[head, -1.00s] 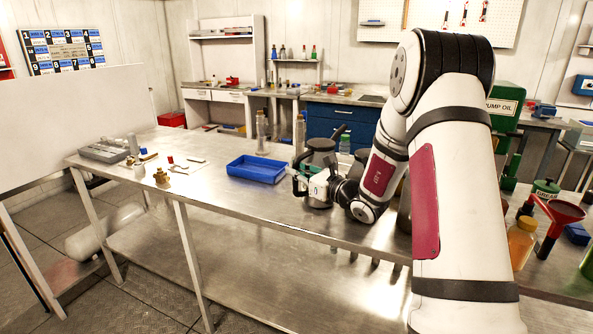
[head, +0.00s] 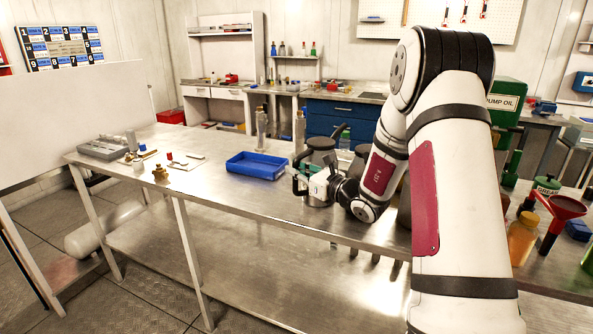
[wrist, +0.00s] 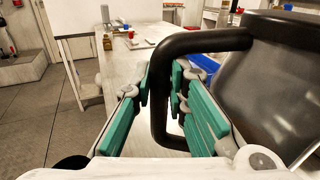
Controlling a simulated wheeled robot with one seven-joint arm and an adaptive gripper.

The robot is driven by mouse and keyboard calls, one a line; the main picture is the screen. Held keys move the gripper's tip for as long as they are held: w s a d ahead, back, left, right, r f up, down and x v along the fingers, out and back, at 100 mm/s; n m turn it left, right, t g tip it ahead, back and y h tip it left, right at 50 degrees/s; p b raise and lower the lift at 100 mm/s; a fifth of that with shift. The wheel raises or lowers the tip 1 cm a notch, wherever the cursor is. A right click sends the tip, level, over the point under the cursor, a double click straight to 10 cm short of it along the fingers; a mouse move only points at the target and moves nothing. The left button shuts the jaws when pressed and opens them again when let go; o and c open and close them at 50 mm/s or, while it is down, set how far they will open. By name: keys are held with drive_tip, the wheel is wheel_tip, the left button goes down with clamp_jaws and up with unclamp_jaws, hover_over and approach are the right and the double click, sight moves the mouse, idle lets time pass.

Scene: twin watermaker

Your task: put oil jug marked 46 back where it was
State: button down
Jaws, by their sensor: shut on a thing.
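A grey oil jug (head: 321,158) with a dark lid and handle is at the middle of the steel bench, in the head view. Its number cannot be read. My gripper (head: 308,184) is at the jug's near side. In the wrist view, the black handle (wrist: 159,95) passes between the green finger pads of my gripper (wrist: 165,97), and the grey jug body (wrist: 280,85) fills the right side. My gripper is shut on the handle. The jug looks upright at bench level; whether its base touches the bench is unclear.
A blue tray (head: 257,166) lies left of the jug. Another dark jug (head: 359,160) stands just behind my wrist. A red funnel (head: 566,206) and bottles stand at the right. Brass fittings (head: 160,174) and a grey case (head: 104,150) lie at the left. The bench front (head: 250,208) is clear.

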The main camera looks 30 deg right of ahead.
drive_tip(key=c, duration=1.6)
unclamp_jaws()
drive_tip(key=shift+r, duration=0.15)
drive_tip(key=shift+o, duration=0.4)
drive_tip(key=shift+s+f, duration=0.1)
drive_tip(key=shift+f, duration=0.2)
drive_tip(key=v, duration=1.1)
drive_tip(key=shift+s, duration=0.4)
